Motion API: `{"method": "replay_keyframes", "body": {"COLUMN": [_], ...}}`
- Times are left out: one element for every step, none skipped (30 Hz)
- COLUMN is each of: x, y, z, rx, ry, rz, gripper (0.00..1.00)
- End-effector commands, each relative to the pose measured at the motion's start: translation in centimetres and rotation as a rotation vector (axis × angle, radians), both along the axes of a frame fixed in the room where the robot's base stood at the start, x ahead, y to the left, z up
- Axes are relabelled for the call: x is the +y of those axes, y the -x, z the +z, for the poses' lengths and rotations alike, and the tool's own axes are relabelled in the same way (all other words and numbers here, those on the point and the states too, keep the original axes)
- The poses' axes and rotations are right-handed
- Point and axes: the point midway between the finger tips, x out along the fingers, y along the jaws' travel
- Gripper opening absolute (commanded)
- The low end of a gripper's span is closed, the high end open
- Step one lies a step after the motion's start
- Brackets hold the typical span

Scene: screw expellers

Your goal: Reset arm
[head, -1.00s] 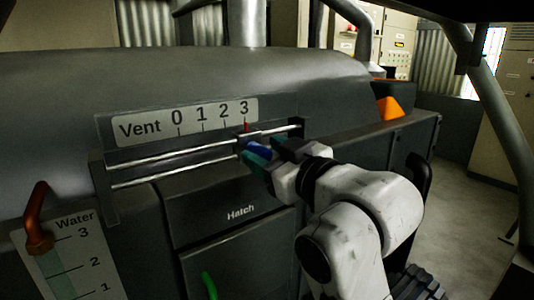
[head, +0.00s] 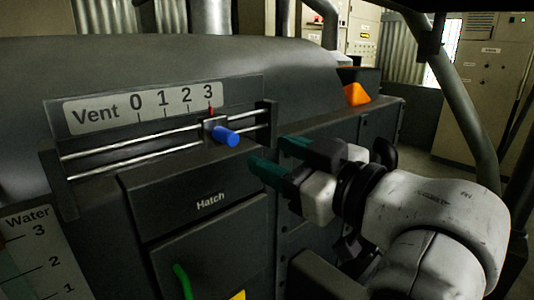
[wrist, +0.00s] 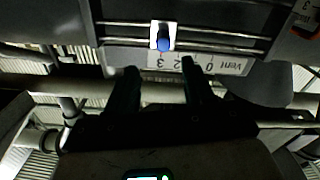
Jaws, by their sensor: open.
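My gripper (head: 272,160) is open and empty, to the right of the vent slider and apart from it. The vent slider (head: 214,127) has a blue knob (head: 227,137) and rides on two metal rails. Its red pointer (head: 211,111) is at 3 on the vent scale (head: 150,108). In the wrist view my gripper's dark fingers (wrist: 157,80) are spread, with the blue knob (wrist: 162,44) beyond them near the top. The scale appears upside down there.
The hatch panel (head: 200,205) with a green handle (head: 182,282) is below the rails. The water gauge (head: 35,250) is at lower left. An orange object (head: 356,94) sits at the machine's far right end. Open floor shows at right.

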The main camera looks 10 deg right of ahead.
Motion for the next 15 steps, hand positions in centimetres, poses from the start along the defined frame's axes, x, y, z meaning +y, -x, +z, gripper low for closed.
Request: {"method": "replay_keyframes", "body": {"x": [0.0,-0.1,0.0,0.0,0.0,0.0,0.0,0.0,0.0,-0.2,-0.4,-0.8,-1.2,-1.6,-2.3], "y": [0.1,0.1,0.1,0.0,0.0,0.0,0.0,0.0,0.0,-0.1,-0.2,-0.4,-0.5,-0.6,-0.7], "z": [0.0,0.0,0.0,0.0,0.0,0.0,0.0,0.0,-0.1,-0.5,-1.2,-2.3,-3.4,-4.8,-6.9], "rx": [0.000,0.000,0.000,0.000,0.000,0.000,0.000,0.000,0.001,0.013,0.029,0.057,0.086,0.119,0.171], "ry": [0.000,0.000,0.000,0.000,0.000,0.000,0.000,0.000,0.000,-0.001,-0.002,-0.004,-0.006,-0.008,-0.010], "rz": [0.000,0.000,0.000,0.000,0.000,0.000,0.000,0.000,0.000,-0.005,-0.011,-0.025,-0.038,-0.052,-0.075], "gripper": [0.52,0.52,0.52,0.52,0.52,0.52,0.52,0.52,0.52,0.52,0.52,0.52,0.52,0.52,0.52]}}
